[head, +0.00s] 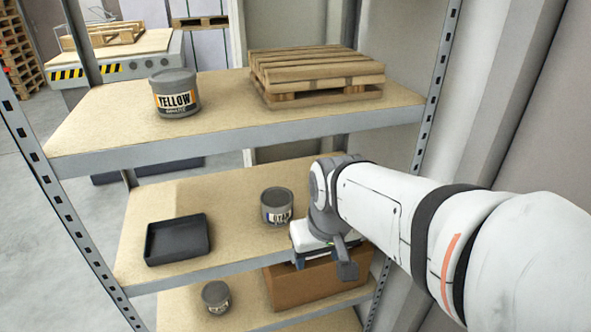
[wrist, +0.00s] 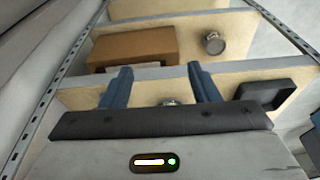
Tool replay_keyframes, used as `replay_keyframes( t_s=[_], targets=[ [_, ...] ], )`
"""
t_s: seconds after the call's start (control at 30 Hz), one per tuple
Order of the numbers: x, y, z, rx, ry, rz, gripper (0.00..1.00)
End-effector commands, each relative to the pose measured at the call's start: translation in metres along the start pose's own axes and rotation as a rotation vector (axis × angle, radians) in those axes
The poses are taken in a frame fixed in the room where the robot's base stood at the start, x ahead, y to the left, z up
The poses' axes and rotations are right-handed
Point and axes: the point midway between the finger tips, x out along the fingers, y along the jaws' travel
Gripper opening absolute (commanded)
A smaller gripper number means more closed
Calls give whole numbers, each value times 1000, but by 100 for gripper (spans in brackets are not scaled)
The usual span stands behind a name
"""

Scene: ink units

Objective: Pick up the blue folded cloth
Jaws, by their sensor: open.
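I cannot make out a blue folded cloth in either view. My arm hides part of the shelf's right side in the head view.
The lower shelf has a cardboard box (head: 318,285) and a small tin (head: 216,297). Above are a yellow-labelled tin (head: 175,95) and wooden pallets (head: 315,75).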

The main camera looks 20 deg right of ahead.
Motion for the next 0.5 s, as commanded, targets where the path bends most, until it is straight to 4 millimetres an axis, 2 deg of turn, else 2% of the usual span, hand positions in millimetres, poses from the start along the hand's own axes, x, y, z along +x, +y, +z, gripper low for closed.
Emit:
replay_keyframes(
  t_s=[0.03,0.17,0.23,0.3,0.4,0.5],
  targets=[
    [10,8,-16,3,4,-5,59],
    [33,41,-70,2,40,-18,70],
    [48,65,-99,-1,64,-21,75],
    [63,90,-124,-3,89,-20,75],
    [81,124,-151,-8,119,-12,75],
    [93,148,-166,-12,140,-5,75]
  ],
)
